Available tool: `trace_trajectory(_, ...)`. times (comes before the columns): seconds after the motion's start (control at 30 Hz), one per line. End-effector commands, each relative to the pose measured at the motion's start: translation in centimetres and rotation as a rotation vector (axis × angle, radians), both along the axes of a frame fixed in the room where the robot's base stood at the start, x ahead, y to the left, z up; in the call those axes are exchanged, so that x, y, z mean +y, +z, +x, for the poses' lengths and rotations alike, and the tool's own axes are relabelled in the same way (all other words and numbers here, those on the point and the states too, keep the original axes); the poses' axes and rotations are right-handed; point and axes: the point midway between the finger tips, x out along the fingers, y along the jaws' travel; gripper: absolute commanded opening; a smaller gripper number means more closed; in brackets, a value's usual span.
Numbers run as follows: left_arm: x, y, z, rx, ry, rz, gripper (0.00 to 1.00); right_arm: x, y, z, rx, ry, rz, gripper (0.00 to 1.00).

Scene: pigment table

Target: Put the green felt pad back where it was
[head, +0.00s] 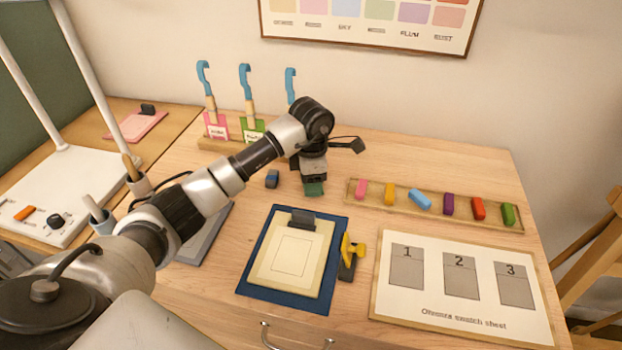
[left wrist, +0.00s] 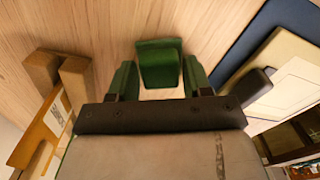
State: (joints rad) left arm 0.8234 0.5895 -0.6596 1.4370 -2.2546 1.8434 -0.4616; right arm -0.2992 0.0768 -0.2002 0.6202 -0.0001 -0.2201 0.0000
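The green felt pad (head: 314,189) is a small dark green block at the lower end of my left gripper (head: 314,180), low over the wooden table behind the blue board. In the left wrist view the pad (left wrist: 159,63) fills the space between the two fingers of the left gripper (left wrist: 160,75), which look closed against its sides. Whether its underside touches the table is unclear. My right gripper is not in view.
A small blue block (head: 272,179) lies left of the pad. A blue board (head: 246,284) with cream paper is in front. A chalk tray (head: 434,207) and numbered sheet (head: 412,299) are right. A rack (head: 213,143) with blue-handled tools stands behind left.

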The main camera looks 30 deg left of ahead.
Motion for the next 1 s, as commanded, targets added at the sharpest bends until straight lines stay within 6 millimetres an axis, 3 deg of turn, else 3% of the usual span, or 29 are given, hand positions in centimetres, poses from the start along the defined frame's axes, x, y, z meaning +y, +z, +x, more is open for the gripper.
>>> trace_trajectory(0.1,0.0,0.0,0.0,0.000,0.000,0.000,0.63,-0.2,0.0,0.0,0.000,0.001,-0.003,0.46)
trace_trajectory(0.47,0.0,0.9,0.1,-0.003,-0.001,0.000,0.63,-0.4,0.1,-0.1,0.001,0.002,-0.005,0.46)
trace_trajectory(1.0,0.0,11.3,0.1,-0.004,0.000,0.002,0.63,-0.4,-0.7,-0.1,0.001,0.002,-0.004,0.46)
